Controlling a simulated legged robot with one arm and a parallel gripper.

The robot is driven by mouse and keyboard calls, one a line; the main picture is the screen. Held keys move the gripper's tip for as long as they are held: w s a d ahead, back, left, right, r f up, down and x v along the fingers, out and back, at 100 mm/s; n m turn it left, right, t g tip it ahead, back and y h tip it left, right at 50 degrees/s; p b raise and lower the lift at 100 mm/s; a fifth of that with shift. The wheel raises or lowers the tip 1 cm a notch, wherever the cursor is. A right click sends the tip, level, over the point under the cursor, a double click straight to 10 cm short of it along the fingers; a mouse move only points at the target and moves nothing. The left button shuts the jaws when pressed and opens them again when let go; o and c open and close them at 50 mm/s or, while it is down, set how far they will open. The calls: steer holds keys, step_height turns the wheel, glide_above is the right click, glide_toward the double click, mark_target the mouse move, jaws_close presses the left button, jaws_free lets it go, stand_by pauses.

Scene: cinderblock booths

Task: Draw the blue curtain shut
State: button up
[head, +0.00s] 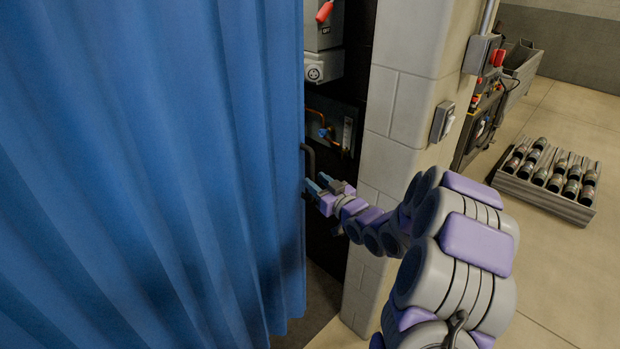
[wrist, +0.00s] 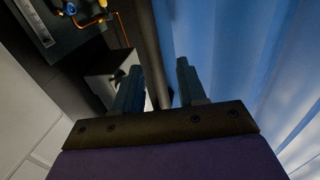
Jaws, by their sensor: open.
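The blue curtain (head: 150,170) fills the left half of the head view and hangs in vertical folds. Its right edge stops short of the block pillar, leaving a gap. A dark handle (head: 309,158) sits at that edge. My gripper (head: 318,183) is open at the curtain's edge, by the lower part of the handle. In the wrist view the curtain (wrist: 235,60) is to the right of my gripper (wrist: 158,68). A dark upright bar, seemingly the handle, shows between the two fingers there. I cannot tell whether the fingers touch it.
The block pillar (head: 400,110) stands right of the gap, with a switch box (head: 442,122) on it. Grey equipment (head: 323,45) and piping are inside the booth. A crate of bottles (head: 545,185) lies on the floor at right, with open floor around it.

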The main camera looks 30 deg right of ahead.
mark_target(313, 177)
steer(key=shift+w+f, duration=0.1)
steer(key=shift+w, duration=1.95)
steer(key=shift+a, duration=0.1)
steer(key=shift+c, duration=0.6)
jaws_close()
